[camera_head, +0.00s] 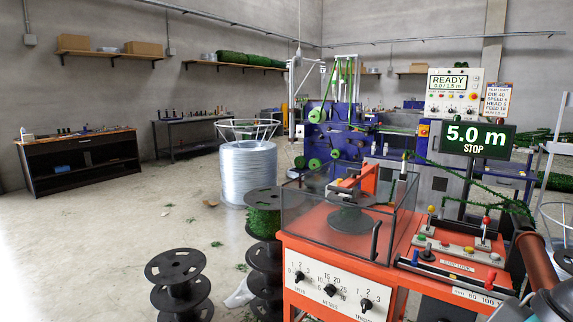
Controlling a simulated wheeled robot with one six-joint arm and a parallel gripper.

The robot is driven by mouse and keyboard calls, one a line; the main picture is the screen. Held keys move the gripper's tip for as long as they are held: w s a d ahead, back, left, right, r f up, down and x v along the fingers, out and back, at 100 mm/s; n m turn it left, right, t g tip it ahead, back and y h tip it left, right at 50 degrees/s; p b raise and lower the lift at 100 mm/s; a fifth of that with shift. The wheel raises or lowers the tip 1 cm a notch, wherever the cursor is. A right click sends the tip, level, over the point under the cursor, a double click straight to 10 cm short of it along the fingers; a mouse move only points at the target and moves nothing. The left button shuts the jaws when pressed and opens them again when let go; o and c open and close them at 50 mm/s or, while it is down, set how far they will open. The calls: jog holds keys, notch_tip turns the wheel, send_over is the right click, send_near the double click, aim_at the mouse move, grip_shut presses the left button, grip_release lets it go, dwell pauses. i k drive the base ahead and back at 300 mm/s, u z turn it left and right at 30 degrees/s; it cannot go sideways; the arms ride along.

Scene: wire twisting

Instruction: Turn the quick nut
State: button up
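I cannot pick out the quick nut with certainty. A black spool (352,219) sits inside the clear-walled guard (298,212) on top of the orange machine (300,249). Small dark and red-orange parts (369,181) stand above the spool; a nut there is too small to tell. A dark handle (375,240) stands upright at the guard's front right. Grey and dark rounded parts (553,303) at the bottom right corner may be part of my arm. My gripper's fingers do not show.
Stacked black spools (178,268) stand on the floor at the front left, with others (263,225) beside the machine. A wire coil (248,172) stands behind. Levers (484,230) and a display (474,139) reading "5.0 m STOP" are at the right. The left floor is mostly clear.

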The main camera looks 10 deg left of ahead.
aim_at(353, 173)
jog(key=u, duration=0.35)
jog(key=i, duration=0.6)
jog(key=u, duration=0.6)
jog(key=i, duration=0.85)
jog(key=z, duration=0.1)
